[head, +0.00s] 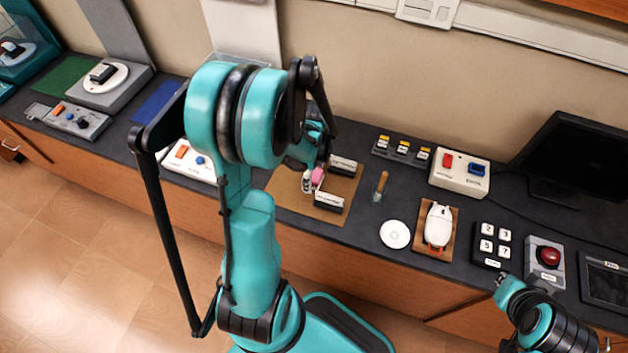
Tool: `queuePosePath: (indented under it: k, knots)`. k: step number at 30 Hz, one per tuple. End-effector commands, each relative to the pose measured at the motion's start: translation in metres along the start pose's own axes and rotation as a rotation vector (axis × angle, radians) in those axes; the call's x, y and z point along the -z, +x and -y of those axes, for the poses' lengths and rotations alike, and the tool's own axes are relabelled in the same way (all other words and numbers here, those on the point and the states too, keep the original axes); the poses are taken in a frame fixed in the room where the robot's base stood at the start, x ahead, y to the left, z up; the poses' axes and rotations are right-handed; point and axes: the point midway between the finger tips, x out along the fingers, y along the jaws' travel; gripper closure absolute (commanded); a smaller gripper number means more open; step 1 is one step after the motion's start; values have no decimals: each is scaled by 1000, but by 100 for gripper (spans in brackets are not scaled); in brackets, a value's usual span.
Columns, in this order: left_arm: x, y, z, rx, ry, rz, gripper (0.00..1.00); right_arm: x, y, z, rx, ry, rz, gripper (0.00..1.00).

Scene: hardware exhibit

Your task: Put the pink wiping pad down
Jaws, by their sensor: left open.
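The pink wiping pad (317,174) is small and partly hidden by my left gripper. It is over the tan board (285,193), between two black-and-white blocks, the far one (347,179) and the near one (329,201). My left gripper (312,181) is open at the pad, its fingers pointing down. I cannot tell whether the pad rests on the board or touches the fingers.
Right of the board are a wooden-handled tool (381,185), a white disc (395,234), a white mouse-like device (438,226), a keypad (492,244) and a red button box (546,260). A switch box (459,173) and a monitor (578,156) stand behind.

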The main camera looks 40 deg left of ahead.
Motion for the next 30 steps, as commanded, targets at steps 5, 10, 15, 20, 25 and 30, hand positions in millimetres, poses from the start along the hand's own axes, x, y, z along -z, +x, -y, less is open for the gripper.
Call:
queuePosePath:
  k: [5,10,15,20,25,30]
  knots:
    - [0,1,0,0,0,0,22,0,0,0,0,0,0,100]
    - [0,1,0,0,0,0,57,0,0,0,0,0,0,100]
    - [0,1,0,0,0,0,73,0,0,0,0,0,0,100]
    - [0,1,0,0,0,0,77,0,0,0,0,0,0,100]
    - [0,-3,0,-1,0,0,77,1,-2,0,0,0,0,100]
    - [0,-22,-1,0,0,0,77,7,-10,0,0,0,0,100]
